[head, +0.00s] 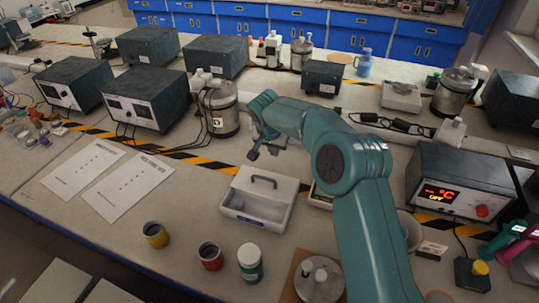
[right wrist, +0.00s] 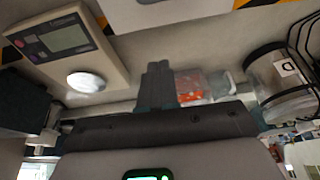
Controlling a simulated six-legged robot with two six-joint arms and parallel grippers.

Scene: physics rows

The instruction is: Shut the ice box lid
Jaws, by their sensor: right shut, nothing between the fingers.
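The white ice box (head: 252,222) stands on the bench in the middle of the head view. Its lid (head: 268,190), with a dark handle, is raised at the back of the box, and the inside shows in front of it. My right gripper (head: 254,155) is just beyond and above the lid's top edge, apart from it as far as I can tell. It is shut and empty; its fingers also show together in the right wrist view (right wrist: 160,82). My left gripper is not in view.
A yellow cup (head: 156,235), a red cup (head: 210,256) and a white-capped jar (head: 250,262) stand in front of the box. A metal flask (head: 220,112) stands behind. Printed sheets (head: 120,185) lie left. A temperature controller (head: 460,182) stands right.

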